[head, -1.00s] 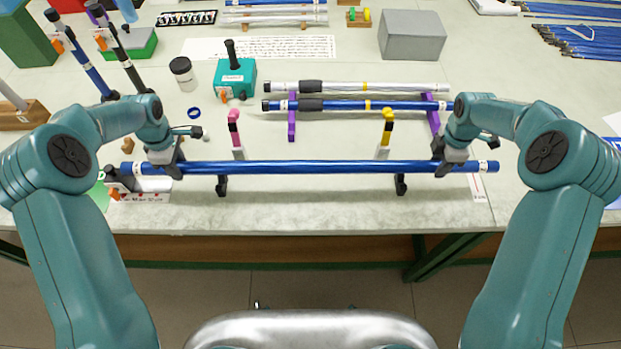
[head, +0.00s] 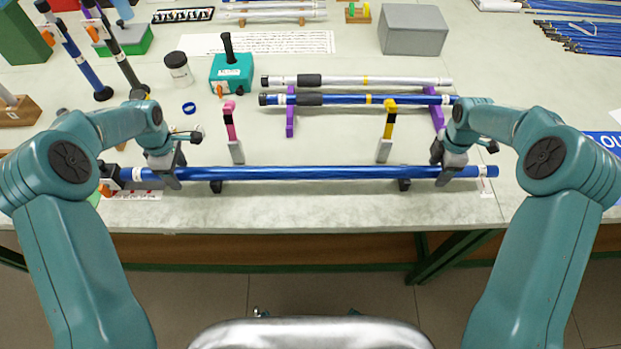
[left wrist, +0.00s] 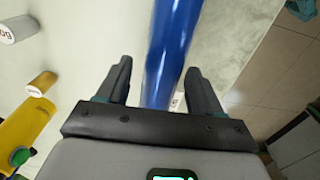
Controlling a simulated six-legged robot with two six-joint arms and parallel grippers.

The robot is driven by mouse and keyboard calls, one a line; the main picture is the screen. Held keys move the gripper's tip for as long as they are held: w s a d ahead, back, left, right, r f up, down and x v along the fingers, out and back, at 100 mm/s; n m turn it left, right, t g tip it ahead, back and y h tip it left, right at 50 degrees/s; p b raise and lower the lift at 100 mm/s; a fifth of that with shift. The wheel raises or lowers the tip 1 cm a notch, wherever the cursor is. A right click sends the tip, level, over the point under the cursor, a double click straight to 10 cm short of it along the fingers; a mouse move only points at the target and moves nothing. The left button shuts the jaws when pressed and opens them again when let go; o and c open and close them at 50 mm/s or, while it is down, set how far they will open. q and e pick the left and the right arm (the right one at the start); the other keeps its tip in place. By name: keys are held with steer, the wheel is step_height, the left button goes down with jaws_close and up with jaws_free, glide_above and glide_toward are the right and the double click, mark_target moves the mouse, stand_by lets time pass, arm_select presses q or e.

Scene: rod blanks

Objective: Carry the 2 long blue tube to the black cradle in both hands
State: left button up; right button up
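The long blue tube (head: 310,173) lies level across the front of the table in the head view, over the two black cradle supports (head: 404,185); it seems to rest on them, and they are mostly hidden under it. My left gripper (head: 171,171) is around the tube near its left end. In the left wrist view its fingers (left wrist: 158,85) stand apart on either side of the tube (left wrist: 170,50), with a clear gap at the left finger. My right gripper (head: 444,166) straddles the tube near its right end, its fingers looking spread.
Just behind the tube stand a pink-topped post (head: 232,135) and a yellow-topped post (head: 386,135). Farther back, purple supports (head: 290,112) carry a silver tube (head: 380,81) and another blue tube (head: 340,99). A teal box (head: 231,75) stands at back left. The table's front edge is close.

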arm_select(q)
steer(key=shift+s+r, duration=0.15)
steer(key=shift+r, duration=0.05)
arm_select(e)
steer(key=shift+s+r, duration=0.15)
steer(key=shift+r, duration=0.05)
arm_select(q)
steer(key=shift+r, duration=0.2)
arm_select(e)
steer(key=shift+r, duration=0.3)
arm_select(q)
step_height(320, 180, up, 12)
steer(key=shift+f, duration=0.2)
arm_select(e)
step_height(320, 180, up, 11)
arm_select(q)
steer(key=shift+s, duration=0.1)
arm_select(e)
steer(key=shift+r, duration=0.1)
